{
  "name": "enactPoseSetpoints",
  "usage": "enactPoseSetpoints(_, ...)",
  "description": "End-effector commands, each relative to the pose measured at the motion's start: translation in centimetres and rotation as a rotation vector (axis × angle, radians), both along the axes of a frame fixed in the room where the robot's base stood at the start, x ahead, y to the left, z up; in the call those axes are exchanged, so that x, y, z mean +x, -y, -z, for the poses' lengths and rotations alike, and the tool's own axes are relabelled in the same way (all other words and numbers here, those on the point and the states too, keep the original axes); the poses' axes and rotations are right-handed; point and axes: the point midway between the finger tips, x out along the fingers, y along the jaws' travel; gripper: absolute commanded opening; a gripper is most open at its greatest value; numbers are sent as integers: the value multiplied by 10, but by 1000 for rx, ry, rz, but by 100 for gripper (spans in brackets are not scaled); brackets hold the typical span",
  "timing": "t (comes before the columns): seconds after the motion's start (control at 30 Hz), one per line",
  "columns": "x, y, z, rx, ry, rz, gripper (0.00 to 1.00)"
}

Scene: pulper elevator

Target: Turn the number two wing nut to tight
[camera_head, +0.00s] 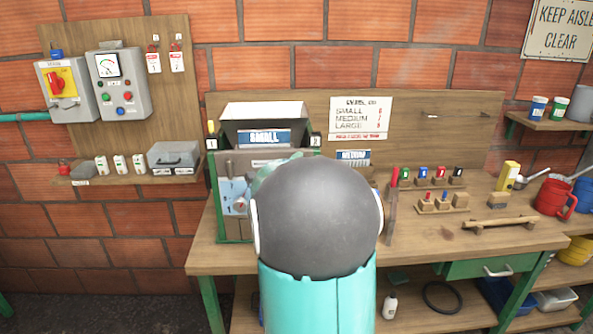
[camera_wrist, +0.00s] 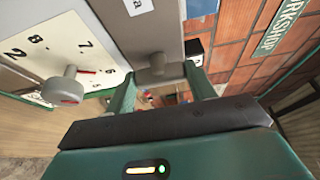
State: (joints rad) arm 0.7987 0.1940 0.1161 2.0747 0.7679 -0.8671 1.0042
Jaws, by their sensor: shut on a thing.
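My gripper (camera_wrist: 158,77) shows in the wrist view with its two green fingers on either side of a grey wing nut (camera_wrist: 154,66). The jaws are shut on this nut, at the edge of a grey panel. A small "2" label (camera_wrist: 194,51) is just right of the nut. In the head view the "2" tag (camera_head: 316,140) sits at the upper right of the green-framed machine (camera_head: 219,205), and a "1" tag (camera_head: 212,143) at its upper left. My arm hides the number two nut and the fingertips there. How tight the nut is cannot be told.
A numbered dial plate (camera_wrist: 38,43) with a grey knob (camera_wrist: 68,87) is close left of my gripper. The hopper marked SMALL (camera_head: 263,138) tops the machine. Small coloured parts (camera_head: 424,174) and a red mug (camera_head: 553,198) stand on the bench (camera_head: 400,258) to the right.

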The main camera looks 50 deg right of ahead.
Motion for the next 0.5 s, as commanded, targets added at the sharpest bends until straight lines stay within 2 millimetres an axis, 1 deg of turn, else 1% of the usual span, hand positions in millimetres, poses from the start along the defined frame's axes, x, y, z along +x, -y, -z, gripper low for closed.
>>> enactPoseSetpoints(0.03,1,-1,0,0,2,-2,60)
enactPoseSetpoints(0.1,1,0,0,1,2,-2,74)
enactPoseSetpoints(0.13,1,0,0,-1,1,-2,76)
enactPoseSetpoints(0.37,0,0,0,-1,0,-1,76)
enactPoseSetpoints(0.5,-1,-6,0,-1,0,-1,76)
